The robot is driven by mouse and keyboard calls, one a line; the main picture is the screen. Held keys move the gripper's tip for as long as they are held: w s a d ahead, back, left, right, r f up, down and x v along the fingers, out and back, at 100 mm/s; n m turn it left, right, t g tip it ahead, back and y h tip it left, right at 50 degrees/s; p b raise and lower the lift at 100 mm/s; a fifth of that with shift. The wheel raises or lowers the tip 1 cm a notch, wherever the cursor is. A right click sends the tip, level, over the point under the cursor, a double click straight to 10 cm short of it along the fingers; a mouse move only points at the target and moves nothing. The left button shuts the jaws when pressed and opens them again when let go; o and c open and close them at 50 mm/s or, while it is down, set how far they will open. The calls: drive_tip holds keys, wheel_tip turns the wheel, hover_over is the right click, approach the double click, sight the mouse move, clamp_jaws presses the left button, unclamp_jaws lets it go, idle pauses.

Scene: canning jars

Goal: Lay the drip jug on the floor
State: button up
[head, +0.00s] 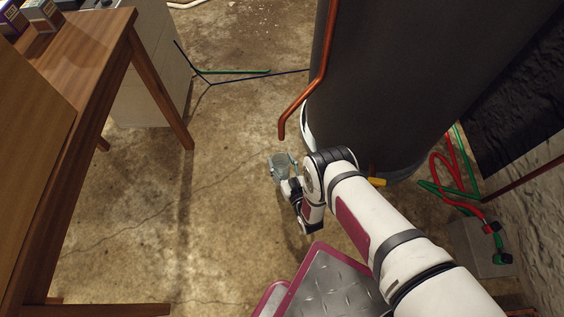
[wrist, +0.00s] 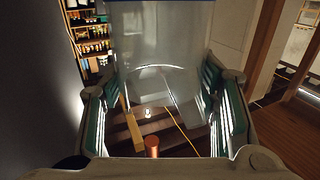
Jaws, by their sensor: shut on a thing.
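The drip jug (head: 280,161) is a clear, pale container below the copper pipe's open end in the head view. My gripper (head: 285,171) is shut on it, with one finger on each side. In the wrist view the jug (wrist: 162,45) fills the upper middle, see-through, between the green-padded fingers of my gripper (wrist: 160,100). The concrete floor (head: 135,215) lies below. I cannot tell from these frames whether the jug's base touches the floor.
A dark tank (head: 390,80) stands close to the right of the jug, with the copper pipe (head: 322,82) in front. Red and green hoses (head: 443,172) lie at right. A wooden table (head: 90,75) stands at left. The floor between table and jug is clear.

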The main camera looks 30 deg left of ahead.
sight(281, 158)
drive_tip(key=shift+w+a+f+b, duration=0.3)
drive_tip(key=shift+w+b, duration=0.15)
drive_tip(key=shift+w, duration=0.15)
drive_tip(key=shift+w+a+f+b, duration=0.25)
drive_tip(key=shift+w+b, duration=0.15)
drive_tip(key=shift+w, duration=0.2)
wheel_tip(281, 158, down, 3)
drive_tip(key=shift+r+b, duration=0.15)
drive_tip(key=shift+b, duration=0.85)
drive_tip(key=o, duration=1.5)
drive_tip(key=shift+o, duration=0.2)
